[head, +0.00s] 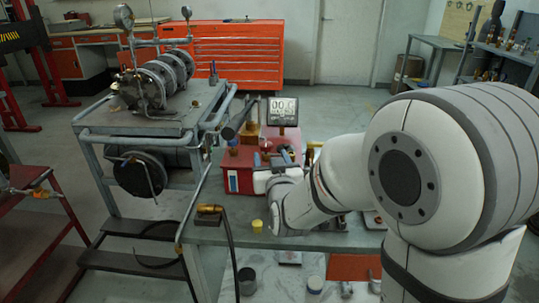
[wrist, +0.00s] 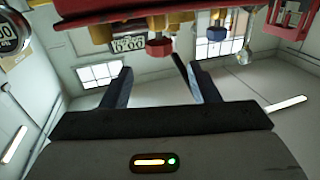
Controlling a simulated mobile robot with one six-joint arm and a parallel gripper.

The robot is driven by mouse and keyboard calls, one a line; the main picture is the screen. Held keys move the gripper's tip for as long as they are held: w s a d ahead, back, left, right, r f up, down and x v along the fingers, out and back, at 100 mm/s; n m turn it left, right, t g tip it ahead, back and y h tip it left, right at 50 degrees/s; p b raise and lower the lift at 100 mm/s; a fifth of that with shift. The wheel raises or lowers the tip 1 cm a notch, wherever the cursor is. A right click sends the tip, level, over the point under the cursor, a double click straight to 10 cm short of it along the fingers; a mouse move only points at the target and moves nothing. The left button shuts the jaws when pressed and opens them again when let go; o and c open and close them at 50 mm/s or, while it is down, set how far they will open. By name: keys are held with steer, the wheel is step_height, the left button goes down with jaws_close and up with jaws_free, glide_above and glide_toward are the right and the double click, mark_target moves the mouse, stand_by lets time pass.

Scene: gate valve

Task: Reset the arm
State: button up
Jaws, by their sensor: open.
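My white arm reaches in from the right in the head view and bends down to the left over the workbench (head: 215,234). My gripper (head: 284,155) is at its far end, beside the red box (head: 238,171) and the equipment at the back of the bench. It is small and partly hidden there. In the wrist view my gripper (wrist: 158,68) shows two dark fingers spread apart with nothing between them. A red valve knob (wrist: 159,47) and a blue valve knob (wrist: 222,31) appear beyond the fingers, apart from them.
A digital display (head: 283,111) stands behind my gripper. A yellow cup (head: 257,226) and a brass nozzle with a black hose (head: 209,209) are on the bench. An orange tool cabinet (head: 235,55) is far behind.

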steer(key=s+d+r+g+h+p, duration=0.1)
steer(key=s+d+g+p, duration=0.3)
steer(key=s, duration=0.5)
steer(key=s+d+r+m+g+h+p, duration=0.1)
steer(key=s+d+r+g+p, duration=0.3)
steer(key=s, duration=0.5)
steer(key=s+d+r+m+g+h+p, duration=0.1)
steer(key=s+d+r+g+p, duration=0.1)
steer(key=s+d+g+p, duration=0.3)
steer(key=s+d+g, duration=0.2)
steer(key=s+d, duration=0.2)
steer(key=shift+r+h+p, duration=0.3)
steer(key=shift+r+h, duration=0.05)
steer(key=shift+h, duration=0.05)
